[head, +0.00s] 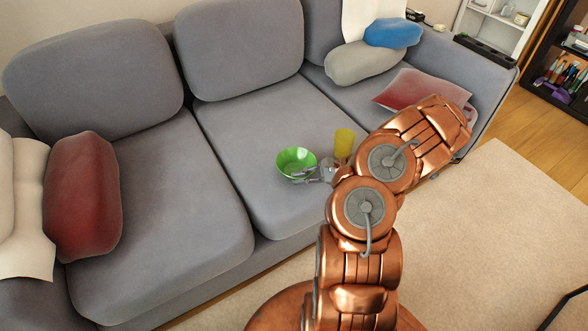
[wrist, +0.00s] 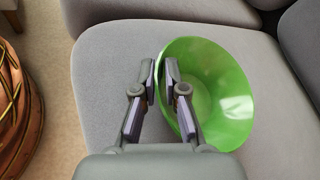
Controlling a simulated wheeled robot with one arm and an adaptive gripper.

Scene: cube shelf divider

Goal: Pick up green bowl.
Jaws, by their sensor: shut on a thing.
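The green bowl (head: 293,160) is at the front part of the grey sofa's middle seat in the head view. In the wrist view the bowl (wrist: 222,90) is large and tilted, its opening facing partly towards the camera. My gripper (wrist: 160,82) is shut on the bowl's near-left rim, one finger outside the wall and one inside. In the head view my gripper (head: 310,174) reaches the bowl from the right. I cannot tell whether the bowl touches the seat.
A yellow cup (head: 344,143) stands on the seat just right of the bowl, close to my arm. The grey sofa (head: 160,190) holds red cushions (head: 82,195) and a blue cushion (head: 393,33). The seat left of the bowl is clear.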

